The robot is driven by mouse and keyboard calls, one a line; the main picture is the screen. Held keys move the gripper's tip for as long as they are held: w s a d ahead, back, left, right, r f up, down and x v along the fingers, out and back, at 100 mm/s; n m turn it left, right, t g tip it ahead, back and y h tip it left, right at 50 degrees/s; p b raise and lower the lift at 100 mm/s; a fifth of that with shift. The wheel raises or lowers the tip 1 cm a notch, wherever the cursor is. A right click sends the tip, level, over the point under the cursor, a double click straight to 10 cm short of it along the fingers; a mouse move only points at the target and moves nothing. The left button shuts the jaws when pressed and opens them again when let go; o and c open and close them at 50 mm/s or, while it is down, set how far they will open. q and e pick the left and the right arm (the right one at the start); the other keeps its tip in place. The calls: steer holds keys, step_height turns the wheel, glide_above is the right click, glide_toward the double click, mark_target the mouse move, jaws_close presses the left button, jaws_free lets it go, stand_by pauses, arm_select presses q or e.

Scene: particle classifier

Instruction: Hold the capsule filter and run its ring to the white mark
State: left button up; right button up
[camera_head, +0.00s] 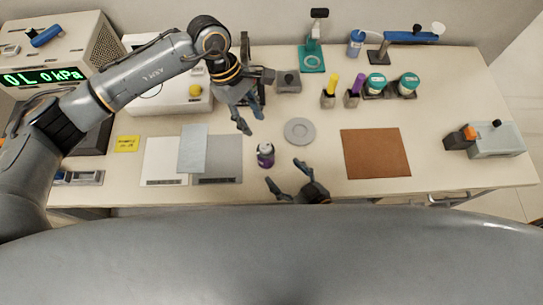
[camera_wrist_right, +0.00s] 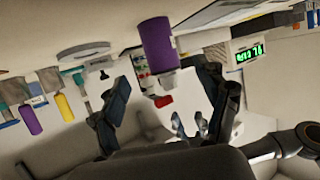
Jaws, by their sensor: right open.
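The capsule filter, a small purple cylinder (camera_head: 265,160) with a pale and dark top, stands on the table near its front edge. It also shows in the right wrist view (camera_wrist_right: 158,44), with a whitish end. I cannot make out its ring or a white mark. My right gripper (camera_head: 283,172) is open and empty, just to the front right of the filter. In the right wrist view the filter appears beyond and between its spread fingers (camera_wrist_right: 165,92), apart from them. My left gripper (camera_head: 251,120) hangs behind and above the filter, fingers apart and empty.
A grey round disc (camera_head: 299,131) lies right of the filter, and a brown mat (camera_head: 376,154) farther right. Grey and white sheets (camera_head: 217,158) lie to the left. Yellow and purple markers (camera_head: 331,91) and teal-lidded jars (camera_head: 408,85) stand behind.

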mark_target(271, 161)
steer(key=x, duration=1)
steer(key=shift+s, duration=0.1)
jaws_close()
stand_by(0.7)
